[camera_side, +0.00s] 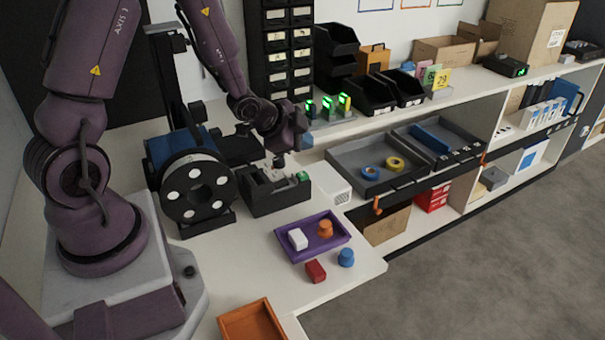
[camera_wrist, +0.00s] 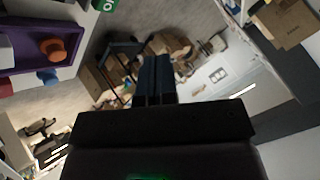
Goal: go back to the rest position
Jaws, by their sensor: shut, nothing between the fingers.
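My gripper (camera_side: 279,160) hangs at the end of my raised arm, above a black device with a green block (camera_side: 303,177) on it. In the wrist view the two dark fingers (camera_wrist: 154,80) lie together, shut and empty. A purple tray (camera_side: 285,243) on the white bench holds a white block (camera_side: 297,239) and an orange peg (camera_side: 325,229). A red block (camera_side: 315,271) and a blue peg (camera_side: 346,257) sit on the bench in front of the tray. The wrist view shows the orange peg (camera_wrist: 53,47) and the blue peg (camera_wrist: 46,77) at its left. My gripper is apart from all of them.
An orange tray (camera_side: 250,322) lies at the bench's near end. A dark round machine (camera_side: 194,190) stands between my base and the black device. Grey trays (camera_side: 344,152), black bins (camera_side: 370,94) and a drawer cabinet (camera_side: 277,55) stand behind. Open floor (camera_side: 500,230) is at right.

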